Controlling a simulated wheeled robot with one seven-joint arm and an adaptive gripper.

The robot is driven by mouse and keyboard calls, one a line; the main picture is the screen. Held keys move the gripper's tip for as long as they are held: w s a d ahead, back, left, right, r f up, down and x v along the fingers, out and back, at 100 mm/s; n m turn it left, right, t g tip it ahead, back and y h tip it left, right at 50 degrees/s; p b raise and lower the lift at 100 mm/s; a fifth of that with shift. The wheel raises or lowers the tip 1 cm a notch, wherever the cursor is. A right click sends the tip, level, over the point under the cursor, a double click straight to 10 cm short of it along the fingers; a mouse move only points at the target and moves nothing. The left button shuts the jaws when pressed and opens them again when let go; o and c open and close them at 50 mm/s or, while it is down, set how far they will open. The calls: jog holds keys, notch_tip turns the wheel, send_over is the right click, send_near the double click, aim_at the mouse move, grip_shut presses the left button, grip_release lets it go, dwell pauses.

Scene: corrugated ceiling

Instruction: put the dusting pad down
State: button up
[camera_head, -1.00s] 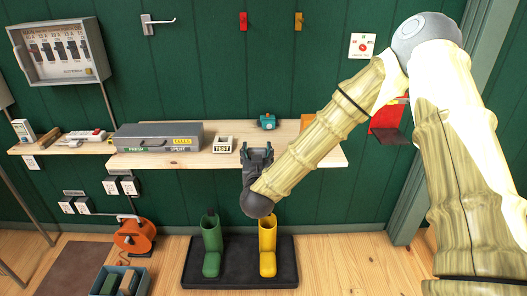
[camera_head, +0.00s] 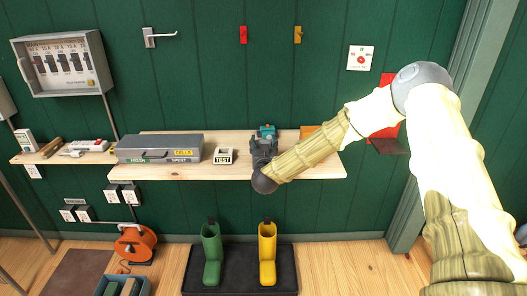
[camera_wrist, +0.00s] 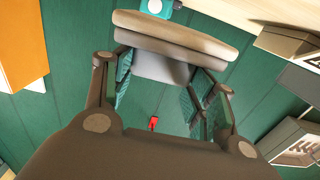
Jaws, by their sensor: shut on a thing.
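My gripper (camera_head: 263,148) is in front of the wooden shelf (camera_head: 195,163), close to its top and just in front of a small teal device (camera_head: 267,131). In the wrist view my gripper (camera_wrist: 165,80) is shut on the dusting pad, a rounded tan and grey pad (camera_wrist: 178,34) lying across between the fingers. The pad is hidden behind the gripper in the head view. I cannot tell whether it touches the shelf. The teal device also shows past the pad in the wrist view (camera_wrist: 156,8).
A white TEST block (camera_head: 223,156) and a long grey cells box (camera_head: 160,148) stand left of my gripper on the shelf.

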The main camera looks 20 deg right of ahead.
jog(key=shift+f+p, duration=0.4)
jog(key=shift+f, duration=1.3)
jog(key=shift+f, duration=0.15)
jog(key=o, duration=0.9)
jog(key=shift+s, duration=0.1)
jog(key=b+v, duration=0.2)
jog(key=v, duration=1)
